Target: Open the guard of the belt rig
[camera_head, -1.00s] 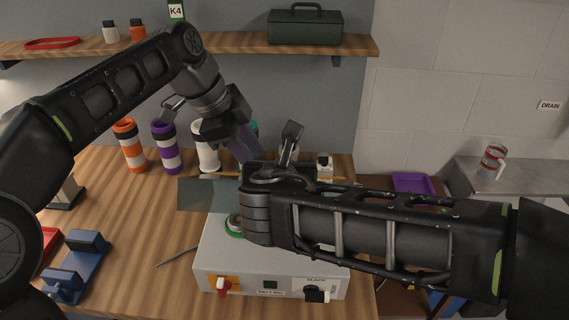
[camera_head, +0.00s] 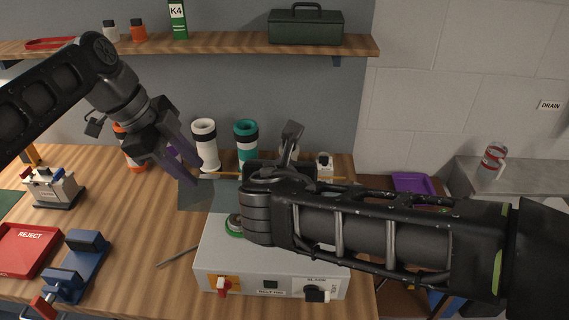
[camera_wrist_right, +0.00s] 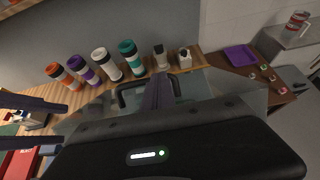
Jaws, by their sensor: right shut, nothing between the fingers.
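The belt rig (camera_head: 215,259) is a pale grey box on the wooden bench, with a red switch and black knob on its front. A dark see-through panel, seemingly the guard (camera_head: 197,194), shows behind it, largely hidden by my right arm. In the right wrist view, a black handle (camera_wrist_right: 120,97) stands by the clear panel. My right gripper (camera_head: 290,142) is over the rig; its shut fingers (camera_wrist_right: 158,85) overlap the handle in view, and I cannot tell whether they touch it. My left gripper (camera_head: 188,172) is open and empty, above the bench left of the rig.
Several tumblers, including a white (camera_head: 204,147) and a teal one (camera_head: 246,147), stand at the back. A red reject tray (camera_head: 27,250) and blue fixture (camera_head: 82,262) lie at left. A shelf (camera_head: 215,47) runs above.

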